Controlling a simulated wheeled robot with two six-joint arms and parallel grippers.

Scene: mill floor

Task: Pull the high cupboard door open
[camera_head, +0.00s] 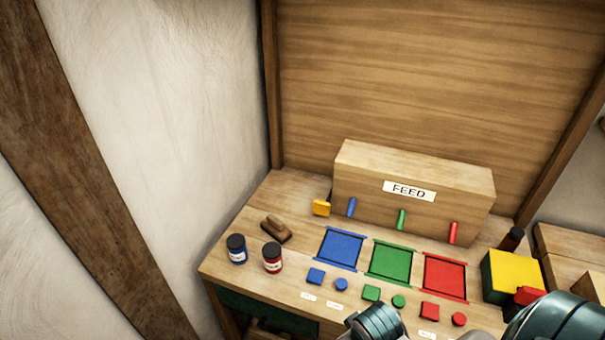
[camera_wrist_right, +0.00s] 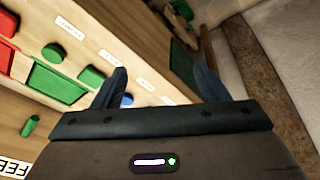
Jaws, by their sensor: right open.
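No cupboard door or handle can be made out in either view. In the head view a broad plain wooden panel (camera_head: 430,70) stands behind the workbench, with no handle showing on it. My right gripper (camera_wrist_right: 160,78) shows in the right wrist view with its two dark fingers apart and nothing between them. It is over the bench front, where a green block and a partly hidden blue piece lie beyond the fingers. In the head view only teal parts of my arm show at the bottom edge. My left gripper is not in view.
The workbench (camera_head: 230,265) carries a box labelled FEED (camera_head: 410,190), blue, green and red squares, small coloured blocks, a blue jar (camera_head: 237,250), a red jar (camera_head: 272,258) and a brown brush-like piece (camera_head: 277,230). A pale wall is left.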

